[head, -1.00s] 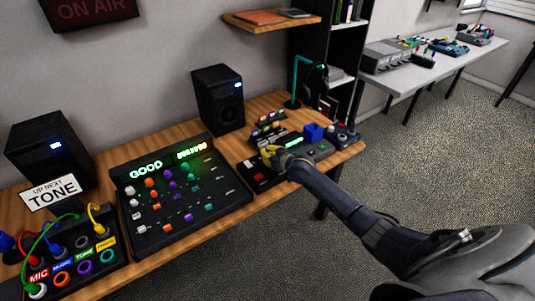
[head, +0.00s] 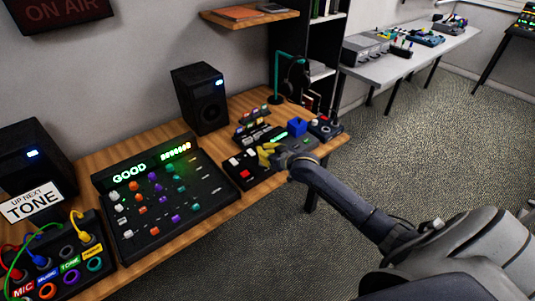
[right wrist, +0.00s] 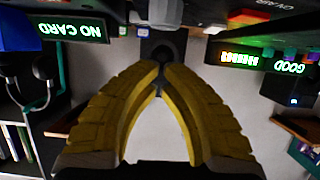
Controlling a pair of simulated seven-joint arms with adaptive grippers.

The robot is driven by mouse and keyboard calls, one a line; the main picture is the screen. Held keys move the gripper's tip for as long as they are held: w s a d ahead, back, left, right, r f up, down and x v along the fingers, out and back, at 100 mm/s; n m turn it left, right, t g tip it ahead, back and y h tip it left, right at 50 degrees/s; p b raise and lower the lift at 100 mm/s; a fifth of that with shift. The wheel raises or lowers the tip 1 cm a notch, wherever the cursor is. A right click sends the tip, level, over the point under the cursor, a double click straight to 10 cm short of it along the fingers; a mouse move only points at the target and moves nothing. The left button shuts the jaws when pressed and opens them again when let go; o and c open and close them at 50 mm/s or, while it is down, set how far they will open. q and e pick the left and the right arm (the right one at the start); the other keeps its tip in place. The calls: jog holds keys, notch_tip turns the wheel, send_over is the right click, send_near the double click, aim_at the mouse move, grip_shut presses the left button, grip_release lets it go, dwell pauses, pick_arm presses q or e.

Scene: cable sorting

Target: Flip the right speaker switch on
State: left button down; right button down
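The right speaker (head: 201,105) stands at the back of the wooden desk with a lit blue light on its front. The left speaker (head: 25,165) also shows a blue light. A black box (head: 245,182) with red and white controls lies right of the mixer. I cannot tell which control is the right speaker switch. My right gripper (head: 264,154), with yellow fingers, is over the right edge of this box. In the right wrist view its fingertips (right wrist: 162,68) meet almost together with nothing visible held between them. Small white controls lie beyond the tips. My left gripper is not in view.
The mixer (head: 160,228) with a green GOOD display fills the desk middle. A patch box (head: 65,260) with coloured cables is at front left. Several small devices (head: 298,127) and a headphone stand (head: 276,75) crowd the right end. Open floor lies right of the desk.

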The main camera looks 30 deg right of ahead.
jog(key=shift+f+v, duration=0.2)
jog(key=shift+v, duration=0.85)
jog(key=shift+s, duration=0.15)
jog(key=shift+f, duration=0.1)
